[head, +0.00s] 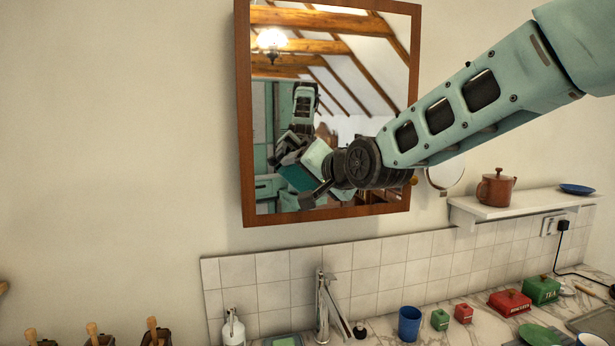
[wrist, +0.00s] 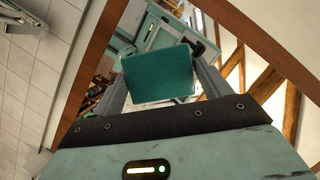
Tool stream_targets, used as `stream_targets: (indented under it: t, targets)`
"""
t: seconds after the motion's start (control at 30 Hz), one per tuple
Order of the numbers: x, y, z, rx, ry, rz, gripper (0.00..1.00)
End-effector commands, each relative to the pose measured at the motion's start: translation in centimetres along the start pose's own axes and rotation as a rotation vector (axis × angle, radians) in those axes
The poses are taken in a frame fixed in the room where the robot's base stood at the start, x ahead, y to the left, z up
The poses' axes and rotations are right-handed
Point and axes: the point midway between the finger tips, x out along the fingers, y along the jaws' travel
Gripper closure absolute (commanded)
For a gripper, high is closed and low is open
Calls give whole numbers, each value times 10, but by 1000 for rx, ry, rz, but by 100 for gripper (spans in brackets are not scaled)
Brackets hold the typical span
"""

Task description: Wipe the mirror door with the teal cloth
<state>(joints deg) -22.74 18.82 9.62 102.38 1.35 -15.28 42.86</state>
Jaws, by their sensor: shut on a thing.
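The mirror door (head: 375,85) hangs on the wall in a reddish-brown wooden frame, and its glass reflects roof beams, a lamp and my own arm. My gripper (head: 318,192) is in front of the lower part of the glass. In the wrist view my gripper (wrist: 160,78) is shut on the teal cloth (wrist: 158,74), a flat square pad between the two fingers. The mirror's frame (wrist: 255,48) also shows there, crossing the upper right. In the head view a teal patch shows beside the gripper; I cannot tell cloth from reflection. Whether the cloth touches the glass is unclear.
Below the mirror are a tiled splashback (head: 275,268) and a tap (head: 321,305). A white shelf (head: 520,207) with a brown pot (head: 496,187) is at the right. A blue cup (head: 409,324) and several tins stand on the counter. The wall left of the mirror is clear.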

Motion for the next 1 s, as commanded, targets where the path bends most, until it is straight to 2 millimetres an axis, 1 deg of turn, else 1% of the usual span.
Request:
stream_targets:
  t: [0.83, 1.0]
  targets:
    - [14, 0, -6, 0, 0, 0, 42]
    - [12, 8, -11, 1, 2, 2, 42]
